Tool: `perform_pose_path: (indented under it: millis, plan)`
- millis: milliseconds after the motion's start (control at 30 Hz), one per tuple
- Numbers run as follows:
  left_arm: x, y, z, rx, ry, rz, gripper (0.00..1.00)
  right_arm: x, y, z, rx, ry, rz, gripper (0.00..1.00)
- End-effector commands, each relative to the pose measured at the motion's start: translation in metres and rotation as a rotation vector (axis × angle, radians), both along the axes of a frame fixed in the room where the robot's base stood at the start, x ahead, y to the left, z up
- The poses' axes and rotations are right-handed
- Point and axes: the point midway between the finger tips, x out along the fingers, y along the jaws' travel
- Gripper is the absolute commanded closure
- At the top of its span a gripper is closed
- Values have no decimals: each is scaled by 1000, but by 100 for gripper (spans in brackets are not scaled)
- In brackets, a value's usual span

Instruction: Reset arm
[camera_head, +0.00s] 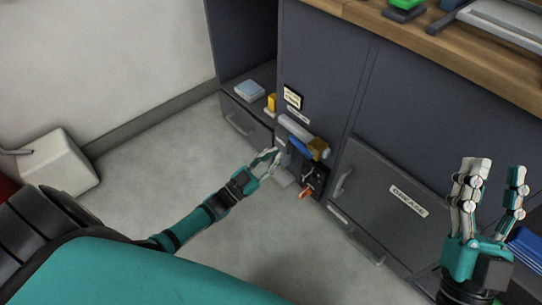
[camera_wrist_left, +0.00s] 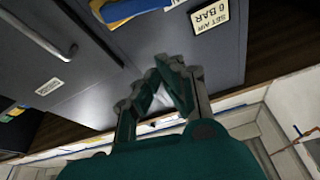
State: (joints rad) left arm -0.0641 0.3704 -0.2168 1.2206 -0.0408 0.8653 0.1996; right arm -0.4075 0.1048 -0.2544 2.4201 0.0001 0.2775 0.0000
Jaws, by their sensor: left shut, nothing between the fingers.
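My left gripper (camera_head: 268,160) reaches down in front of the grey cabinets, close to a dark fitting (camera_head: 312,178) with an orange-red part. Its fingertips come together with nothing between them, as the left wrist view (camera_wrist_left: 160,72) also shows. My right gripper (camera_head: 491,180) is raised at the right of the head view, fingers pointing up and spread apart, with nothing seen between them.
Grey cabinet fronts stand close by, with a protruding handle (camera_head: 344,183) and a blue-and-grey part (camera_head: 303,138). A "SET AIR 6 BAR" label (camera_wrist_left: 215,16) shows in the left wrist view.

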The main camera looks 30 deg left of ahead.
Motion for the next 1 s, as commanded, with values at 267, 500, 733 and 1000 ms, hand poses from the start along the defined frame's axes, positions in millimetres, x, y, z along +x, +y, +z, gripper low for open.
perform_pose_path:
  millis: [267,500,733,1000]
  plan:
    - [-8,4,-3,1,0,0,100,4,1,-5,-10,33,-2,60]
    - [-8,4,-3,1,1,1,100,4,0,-5,-10,32,-2,60]
    - [-8,0,0,-3,-3,-1,100,3,1,-4,-9,30,-1,60]
    - [-26,-76,92,-98,-89,-22,100,3,1,-4,-9,30,-1,60]
